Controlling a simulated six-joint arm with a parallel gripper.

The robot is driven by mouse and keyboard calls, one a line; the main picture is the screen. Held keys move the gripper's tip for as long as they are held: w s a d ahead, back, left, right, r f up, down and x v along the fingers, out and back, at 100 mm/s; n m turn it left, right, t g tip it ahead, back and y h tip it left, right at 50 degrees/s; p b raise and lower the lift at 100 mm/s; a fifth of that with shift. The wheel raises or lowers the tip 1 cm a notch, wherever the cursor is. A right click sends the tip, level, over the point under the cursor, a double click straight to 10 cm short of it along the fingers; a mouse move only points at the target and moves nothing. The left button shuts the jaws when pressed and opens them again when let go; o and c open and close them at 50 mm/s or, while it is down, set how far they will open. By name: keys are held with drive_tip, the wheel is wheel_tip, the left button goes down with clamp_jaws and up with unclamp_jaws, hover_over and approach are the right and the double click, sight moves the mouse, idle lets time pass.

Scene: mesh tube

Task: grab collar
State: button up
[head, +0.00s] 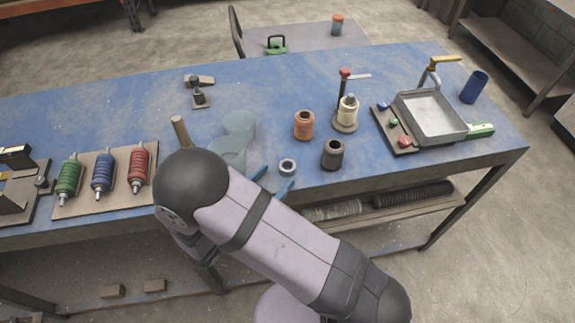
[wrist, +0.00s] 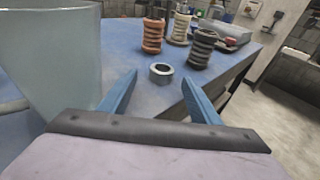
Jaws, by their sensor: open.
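The collar (head: 287,167) is a small grey metal ring with a dark hole. It lies flat on the blue table, close to the front edge. In the wrist view the collar (wrist: 160,72) sits ahead of and between the blue fingers of my gripper (wrist: 160,88), a little beyond their tips. My gripper is open and empty, and there is a clear gap to the collar. In the head view my gripper (head: 275,180) shows only as blue fingertips beside the collar; my arm hides the rest.
A translucent cup (wrist: 50,55) stands close at the left of my gripper. A grey tray (head: 430,117) is at the right. The table's front edge (head: 350,180) is near.

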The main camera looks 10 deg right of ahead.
sight(283, 172)
drive_tip(key=shift+p+x, duration=0.65)
drive_tip(key=shift+x, duration=1.35)
drive_tip(key=shift+s+d+f, duration=0.1)
drive_tip(key=shift+s, duration=0.05)
drive_tip(key=c, duration=1.2)
wheel_tip(283, 172, up, 18)
drive_tip(key=b, duration=0.2)
